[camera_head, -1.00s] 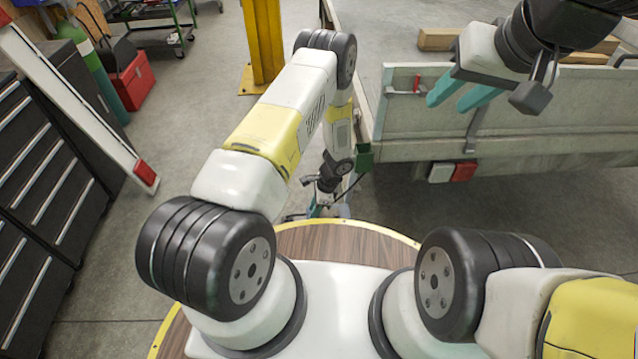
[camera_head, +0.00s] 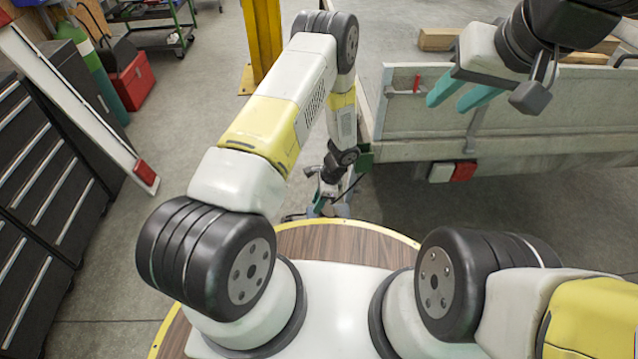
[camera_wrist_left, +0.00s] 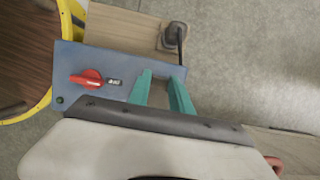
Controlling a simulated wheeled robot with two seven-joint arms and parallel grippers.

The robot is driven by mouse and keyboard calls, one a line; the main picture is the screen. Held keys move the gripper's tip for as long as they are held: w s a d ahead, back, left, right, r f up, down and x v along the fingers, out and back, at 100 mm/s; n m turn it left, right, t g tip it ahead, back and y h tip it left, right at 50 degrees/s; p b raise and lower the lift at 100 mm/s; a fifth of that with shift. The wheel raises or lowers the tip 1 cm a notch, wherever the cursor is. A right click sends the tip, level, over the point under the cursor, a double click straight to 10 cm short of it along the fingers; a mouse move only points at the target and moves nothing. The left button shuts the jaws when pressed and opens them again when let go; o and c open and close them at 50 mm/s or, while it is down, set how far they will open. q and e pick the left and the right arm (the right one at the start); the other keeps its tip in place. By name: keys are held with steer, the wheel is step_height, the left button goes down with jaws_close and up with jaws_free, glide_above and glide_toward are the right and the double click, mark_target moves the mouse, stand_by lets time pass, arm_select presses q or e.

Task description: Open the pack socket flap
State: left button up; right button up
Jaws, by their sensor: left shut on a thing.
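The blue pack (camera_wrist_left: 70,65) shows in the left wrist view, with a red rotary knob (camera_wrist_left: 88,79) and a small dark label on its face. My left gripper (camera_wrist_left: 162,78) has its two teal fingers at the right part of the pack. In the head view my left gripper is small and partly hidden beyond the round wooden base top. My right gripper (camera_head: 448,104) is open and empty, in front of the trailer panel.
A black plug with a cable (camera_wrist_left: 175,36) sits on a tan block just behind the pack. The grey trailer side (camera_head: 540,110) stands at the right, with a red lamp (camera_head: 463,171) below it. A yellow post (camera_head: 262,40) and black drawer cabinets (camera_head: 40,180) stand at the left.

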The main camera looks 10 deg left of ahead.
arm_select(q)
steer(key=shift+d+r, duration=0.2)
steer(key=shift+r, duration=0.1)
steer(key=shift+w+d+r, duration=0.1)
steer(key=shift+w+d+r, duration=0.15)
steer(key=shift+d+r, duration=0.7)
steer(key=shift+r, duration=0.1)
steer(key=shift+d, duration=0.1)
steer(key=shift+w+d+r, duration=0.15)
steer(key=shift+d+r, duration=0.2)
steer(key=shift+d, duration=0.2)
steer(key=shift+w+d+r, duration=0.15)
steer(key=shift+d+r, duration=0.15)
steer(key=shift+d, duration=0.25)
steer(key=shift+d, duration=0.15)
